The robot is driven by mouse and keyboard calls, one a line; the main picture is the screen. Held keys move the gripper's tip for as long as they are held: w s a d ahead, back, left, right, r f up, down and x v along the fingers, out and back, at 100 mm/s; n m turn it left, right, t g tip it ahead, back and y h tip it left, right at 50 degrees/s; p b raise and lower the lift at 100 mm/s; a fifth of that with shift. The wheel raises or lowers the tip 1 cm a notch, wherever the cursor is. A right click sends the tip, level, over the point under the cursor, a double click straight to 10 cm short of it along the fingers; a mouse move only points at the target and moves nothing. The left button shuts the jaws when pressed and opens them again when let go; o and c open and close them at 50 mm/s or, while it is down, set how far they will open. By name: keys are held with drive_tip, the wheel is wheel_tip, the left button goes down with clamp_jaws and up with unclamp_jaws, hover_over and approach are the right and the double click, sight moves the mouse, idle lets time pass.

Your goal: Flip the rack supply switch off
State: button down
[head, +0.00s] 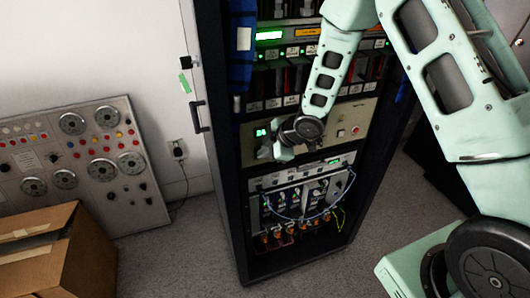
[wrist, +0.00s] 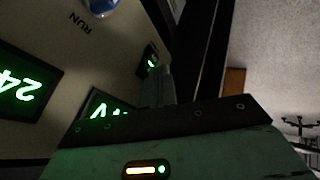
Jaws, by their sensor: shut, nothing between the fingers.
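The rack supply panel (head: 338,122) is the beige plate in the middle of the black rack. In the wrist view a small black switch with a green lit spot (wrist: 149,60) sits on this panel (wrist: 105,50), near its edge. My gripper (head: 266,150) is at the left part of the panel, and its fingers are shut. In the wrist view the gripper's fingers (wrist: 160,86) are close to the switch; I cannot tell if they touch it. In the head view my gripper and wrist hide the switch.
Green displays, one reading "24" (wrist: 25,85), and a "RUN" label are beside the switch. The rack door (head: 198,110) stands open at left. Wired terminals (head: 300,205) sit below the panel. A cardboard box (head: 85,265) and a gauge panel (head: 100,165) are at left.

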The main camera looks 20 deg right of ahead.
drive_tip(key=shift+w+r, duration=0.1)
drive_tip(key=shift+w, duration=0.2)
drive_tip(key=shift+r, duration=0.1)
drive_tip(key=shift+r+p, duration=0.75)
drive_tip(key=shift+r, duration=0.05)
drive_tip(key=shift+s+f, duration=0.1)
